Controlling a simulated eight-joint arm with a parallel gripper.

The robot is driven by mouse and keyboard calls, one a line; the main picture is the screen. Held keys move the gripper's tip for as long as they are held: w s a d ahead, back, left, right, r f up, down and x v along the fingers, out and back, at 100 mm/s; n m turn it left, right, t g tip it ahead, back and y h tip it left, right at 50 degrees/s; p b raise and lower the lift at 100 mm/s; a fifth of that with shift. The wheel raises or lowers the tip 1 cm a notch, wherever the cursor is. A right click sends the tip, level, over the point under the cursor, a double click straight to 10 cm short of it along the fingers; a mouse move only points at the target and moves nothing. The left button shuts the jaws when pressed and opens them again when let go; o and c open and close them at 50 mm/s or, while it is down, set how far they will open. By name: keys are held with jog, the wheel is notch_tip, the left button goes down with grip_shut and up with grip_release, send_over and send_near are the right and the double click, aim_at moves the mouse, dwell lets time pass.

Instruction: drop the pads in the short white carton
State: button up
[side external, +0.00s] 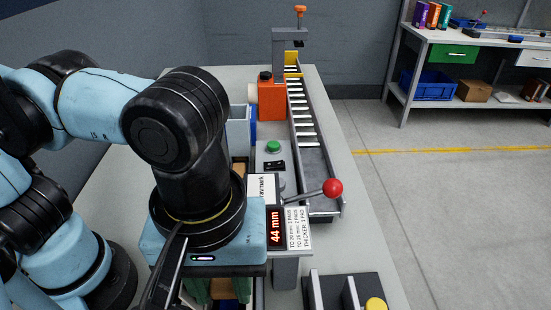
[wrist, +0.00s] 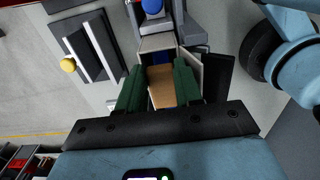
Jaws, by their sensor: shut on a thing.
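My gripper (wrist: 158,88) points down with two green fingers, shut on a flat tan piece (wrist: 162,86) that looks like the pads. How many pads there are cannot be told. Just beyond and below it in the wrist view is an open carton with pale flaps (wrist: 157,43), and something blue shows inside. Whether the tan piece is inside the carton or above it is unclear. In the side view my gripper (side external: 218,290) is mostly hidden by my wrist, with only green finger parts showing at the bottom edge.
A red display (side external: 275,228) reads 44 mm, beside a sign (side external: 297,230) about pad numbers by thickness. A red-knobbed lever (side external: 332,187) sticks out near the roller chute (side external: 305,130). A black fixture with a yellow knob (side external: 375,304) stands at the front right.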

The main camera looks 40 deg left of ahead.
jog(key=o, duration=1.1)
jog(key=shift+s, duration=0.1)
jog(key=shift+o, duration=0.2)
jog(key=shift+o, duration=1.2)
jog(key=shift+r, duration=3)
jog(key=shift+w, duration=0.2)
